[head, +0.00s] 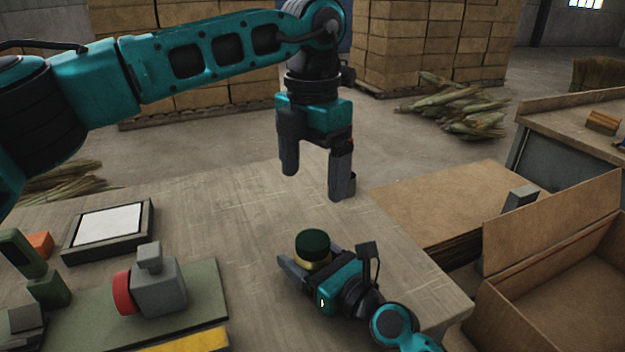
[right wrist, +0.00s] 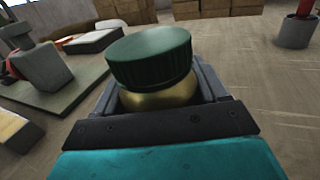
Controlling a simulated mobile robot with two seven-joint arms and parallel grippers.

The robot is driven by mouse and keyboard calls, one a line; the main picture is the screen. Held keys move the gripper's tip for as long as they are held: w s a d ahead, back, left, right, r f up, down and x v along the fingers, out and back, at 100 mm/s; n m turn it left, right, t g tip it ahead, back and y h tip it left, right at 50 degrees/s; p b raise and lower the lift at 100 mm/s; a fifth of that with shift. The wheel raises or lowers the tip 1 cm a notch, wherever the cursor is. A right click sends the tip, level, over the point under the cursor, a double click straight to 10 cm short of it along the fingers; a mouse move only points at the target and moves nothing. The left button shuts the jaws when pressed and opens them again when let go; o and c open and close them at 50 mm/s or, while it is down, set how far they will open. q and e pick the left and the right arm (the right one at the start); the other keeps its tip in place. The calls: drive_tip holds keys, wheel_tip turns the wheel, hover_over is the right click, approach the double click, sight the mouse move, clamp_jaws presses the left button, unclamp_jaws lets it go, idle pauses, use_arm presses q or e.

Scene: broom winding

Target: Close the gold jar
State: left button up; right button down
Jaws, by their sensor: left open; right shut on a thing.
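The gold jar (head: 322,262) stands on the wooden table, mostly hidden by the right gripper and a dark green lid (head: 313,241). In the right wrist view the ribbed lid (right wrist: 152,55) sits on top of the gold body (right wrist: 160,98). I cannot tell whether it is fully tightened. My right gripper (head: 305,268) is shut on the jar's body, a finger on either side, below the lid. My left gripper (head: 315,184) is open and empty, pointing down, above and beyond the jar, apart from the lid.
A grey cup (head: 352,182) stands behind the left gripper, partly hidden; the right wrist view shows a red thing in it. A grey and red device (head: 158,282) sits on a green mat (head: 208,300) at left, near a framed white panel (head: 110,224). An open cardboard box (head: 535,285) is at right.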

unclamp_jaws()
drive_tip(key=shift+s+d, duration=0.4)
drive_tip(key=b+v, duration=0.1)
drive_tip(key=v, duration=1)
drive_tip(key=shift+s+d, duration=0.15)
drive_tip(key=shift+s, duration=0.05)
drive_tip(key=shift+s+d, duration=0.1)
drive_tip(key=shift+s, duration=0.05)
